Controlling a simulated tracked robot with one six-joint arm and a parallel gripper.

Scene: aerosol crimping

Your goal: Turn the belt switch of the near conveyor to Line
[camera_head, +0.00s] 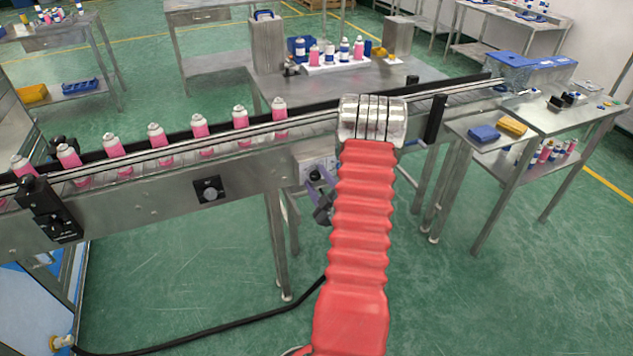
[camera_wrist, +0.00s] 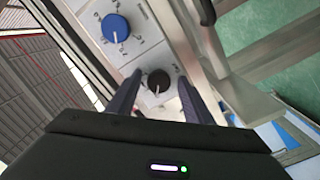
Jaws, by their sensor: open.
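The near conveyor (camera_head: 150,215) runs across the head view with its steel side facing me. A control panel (camera_head: 312,165) on that side is partly hidden behind my arm and gripper. In the wrist view the pale panel (camera_wrist: 133,52) carries a blue knob (camera_wrist: 116,28) and, beside it, a smaller black knob (camera_wrist: 158,81). Marks around both are too small to read. My gripper (camera_wrist: 160,76) is open, its two dark fingers on either side of the black knob; contact cannot be told. In the head view my gripper (camera_head: 322,205) is at the panel, partly hidden.
Several pink cans (camera_head: 157,135) stand in a row on the belt. A separate black dial (camera_head: 210,189) sits on the conveyor's side, left of the panel. A steel side table (camera_head: 560,118) stands at right. The green floor (camera_head: 190,290) in front is clear except for a black cable.

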